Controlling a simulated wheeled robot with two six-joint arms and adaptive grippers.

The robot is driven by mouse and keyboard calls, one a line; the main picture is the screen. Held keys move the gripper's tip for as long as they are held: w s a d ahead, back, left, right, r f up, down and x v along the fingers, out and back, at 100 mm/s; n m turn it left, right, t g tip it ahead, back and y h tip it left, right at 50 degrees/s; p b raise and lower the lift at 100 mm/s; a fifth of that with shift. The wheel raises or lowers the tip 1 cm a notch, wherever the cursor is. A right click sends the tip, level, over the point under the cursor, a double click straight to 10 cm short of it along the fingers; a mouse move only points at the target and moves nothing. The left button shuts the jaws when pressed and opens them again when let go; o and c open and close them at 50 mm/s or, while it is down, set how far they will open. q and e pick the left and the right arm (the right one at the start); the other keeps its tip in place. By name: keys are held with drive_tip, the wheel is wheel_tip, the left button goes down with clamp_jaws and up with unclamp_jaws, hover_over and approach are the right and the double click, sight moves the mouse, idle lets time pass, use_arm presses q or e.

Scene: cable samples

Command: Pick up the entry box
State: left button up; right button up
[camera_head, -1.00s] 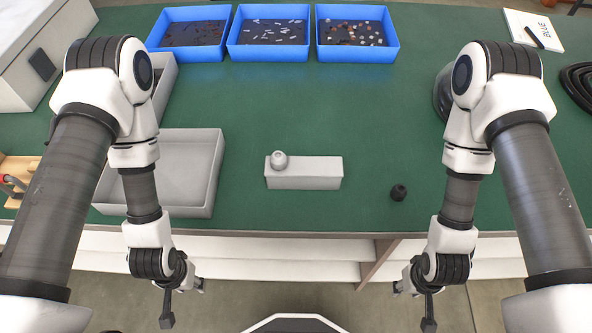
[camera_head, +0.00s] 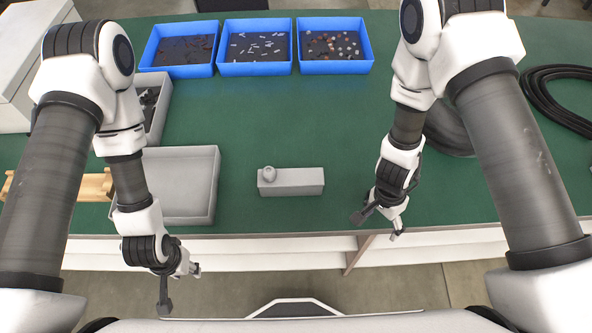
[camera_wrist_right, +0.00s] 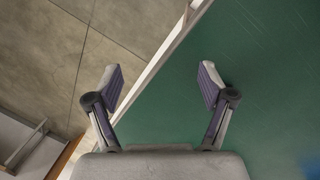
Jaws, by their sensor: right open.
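My right gripper (camera_head: 379,225) is open and empty, to the right of the box and over the table's front edge. The right wrist view shows its two fingers apart (camera_wrist_right: 160,85), with floor, table edge and green surface beneath and no box. My left gripper (camera_head: 180,283) has its fingers apart and empty, below and in front of the table edge.
A large grey tray (camera_head: 180,213) stands left of the box, with a smaller grey bin (camera_head: 158,128) behind it. Blue bins (camera_head: 256,68) line the back. Black cable coils (camera_head: 535,92) lie at right. Green surface behind the box is clear.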

sight(309, 176)
drive_tip(key=w+a+r+m+y, duration=0.1)
drive_tip(key=w+a+r+m, duration=0.1)
drive_tip(key=w+a, duration=0.2)
drive_tip(key=w+a+r+m+t+y, duration=0.1)
drive_tip(key=w+a+r+m+y, duration=0.1)
drive_tip(key=w+a, duration=0.2)
drive_tip(key=w+a+r+m+t+y, duration=0.1)
drive_tip(key=w+a+r+m+y, duration=0.1)
drive_tip(key=w+a, duration=0.3)
drive_tip(key=shift+a+m, duration=0.4)
drive_tip(key=shift+a, duration=0.7)
drive_tip(key=shift+a+f+p, duration=0.2)
drive_tip(key=shift+a+p, duration=0.15)
drive_tip(key=shift+p, duration=0.05)
drive_tip(key=p+x, duration=0.2)
drive_tip(key=x, duration=0.4)
drive_tip(key=shift+a+f+p, duration=0.1)
drive_tip(key=shift+f+p, duration=0.05)
drive_tip(key=shift+p, duration=0.2)
drive_tip(key=shift+a+f, duration=0.1)
drive_tip(key=shift+f, duration=0.15)
drive_tip(key=c, duration=1.2)
